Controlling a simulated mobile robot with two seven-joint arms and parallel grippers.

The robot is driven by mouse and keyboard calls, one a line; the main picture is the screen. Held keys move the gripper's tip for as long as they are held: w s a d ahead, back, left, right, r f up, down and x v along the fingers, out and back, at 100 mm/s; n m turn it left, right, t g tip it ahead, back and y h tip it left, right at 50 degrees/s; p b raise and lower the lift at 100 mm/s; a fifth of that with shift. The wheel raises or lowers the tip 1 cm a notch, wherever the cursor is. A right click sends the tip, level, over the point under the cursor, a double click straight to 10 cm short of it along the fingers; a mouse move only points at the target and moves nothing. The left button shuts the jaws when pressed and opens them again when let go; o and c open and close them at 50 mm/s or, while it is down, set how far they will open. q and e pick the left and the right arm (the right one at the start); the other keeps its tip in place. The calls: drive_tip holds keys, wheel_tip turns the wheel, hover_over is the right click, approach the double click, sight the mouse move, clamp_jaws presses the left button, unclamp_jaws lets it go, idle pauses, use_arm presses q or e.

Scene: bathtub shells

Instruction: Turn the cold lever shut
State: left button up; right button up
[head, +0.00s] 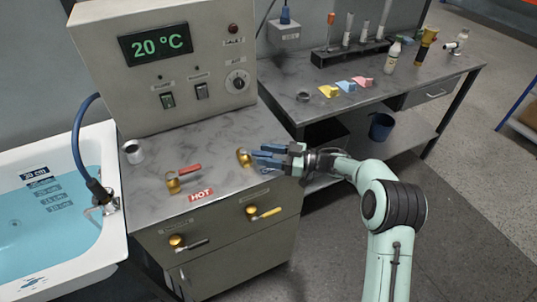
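The cold tap (243,157) is a brass knob on the grey counter of the control unit. Its blue lever (263,154) points right, toward my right gripper (268,156). The gripper's fingers are at the lever and partly cover it. I cannot tell whether they touch it or are closed on it. The hot tap (172,182) stands to the left, with a red lever (189,169) pointing right and a red HOT label (201,195) in front. My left gripper is not in view.
A bathtub (112,240) with water is at left, with a blue hose (75,140). The control panel (180,60) reads 20 °C. Two brass valves (252,211) (177,241) sit on the cabinet front. A side bench (300,120) holds sponges and bottles.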

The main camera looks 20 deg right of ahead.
drive_tip(key=v, duration=1.3)
drive_tip(key=shift+s+d, duration=0.15)
